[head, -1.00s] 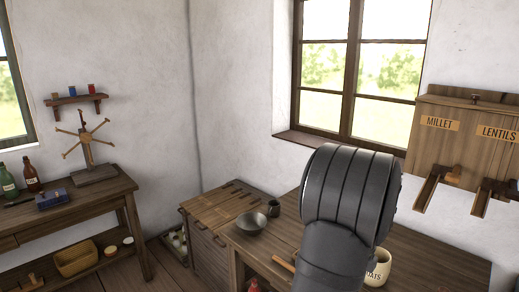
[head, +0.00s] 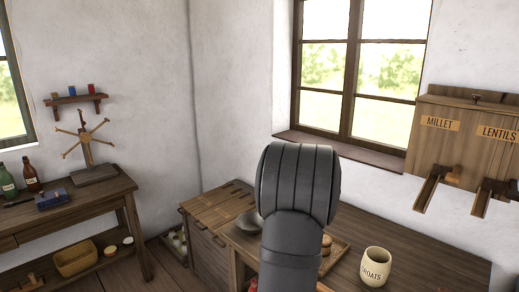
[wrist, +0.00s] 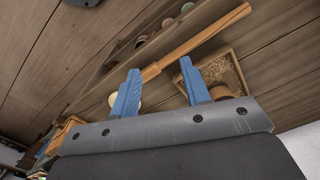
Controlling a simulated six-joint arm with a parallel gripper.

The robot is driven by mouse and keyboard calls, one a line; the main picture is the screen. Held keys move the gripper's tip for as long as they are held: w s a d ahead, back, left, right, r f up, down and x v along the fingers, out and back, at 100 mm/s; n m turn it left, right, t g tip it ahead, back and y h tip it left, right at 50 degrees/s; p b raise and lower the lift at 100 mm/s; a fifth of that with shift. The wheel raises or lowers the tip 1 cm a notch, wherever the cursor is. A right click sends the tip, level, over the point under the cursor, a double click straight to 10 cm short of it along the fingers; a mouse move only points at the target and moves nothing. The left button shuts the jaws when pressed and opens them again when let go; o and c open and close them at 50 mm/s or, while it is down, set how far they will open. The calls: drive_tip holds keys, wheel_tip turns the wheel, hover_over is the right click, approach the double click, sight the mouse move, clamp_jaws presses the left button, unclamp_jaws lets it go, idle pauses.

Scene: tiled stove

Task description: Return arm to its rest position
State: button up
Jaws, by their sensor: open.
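My dark arm stands in the middle of the head view, over the counter (head: 420,262), and my gripper's jaws are hidden there. In the wrist view my gripper (wrist: 158,84) shows two blue fingers spread apart, with nothing held between them. A long wooden stick or handle (wrist: 200,40) lies beyond the fingertips, apart from them as far as I can tell. A wooden tray with grainy contents (wrist: 222,70) shows past the right finger. In the head view a tray (head: 342,250) is partly hidden behind my arm.
A cream OATS jar (head: 376,267) stands upright right of my arm. A grey bowl (head: 245,224) is partly covered by my arm. MILLET and LENTILS dispensers (head: 465,150) hang at the right wall. A side table (head: 100,197) stands at left. Open air surrounds my arm's upper part.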

drive_tip(key=w+a+f+n, duration=0.1)
drive_tip(key=a+f+n, duration=0.1)
drive_tip(key=a+n, duration=0.35)
drive_tip(key=w+a+f+n, duration=0.1)
drive_tip(key=a+f+n, duration=0.2)
drive_tip(key=a+n, duration=0.3)
drive_tip(key=s+a+f, duration=0.1)
drive_tip(key=s+f, duration=0.2)
drive_tip(key=f, duration=0.3)
drive_tip(key=shift+s+a+f+n, duration=0.2)
drive_tip(key=shift+f+n, duration=0.1)
drive_tip(key=shift+n, duration=0.15)
idle(0.5)
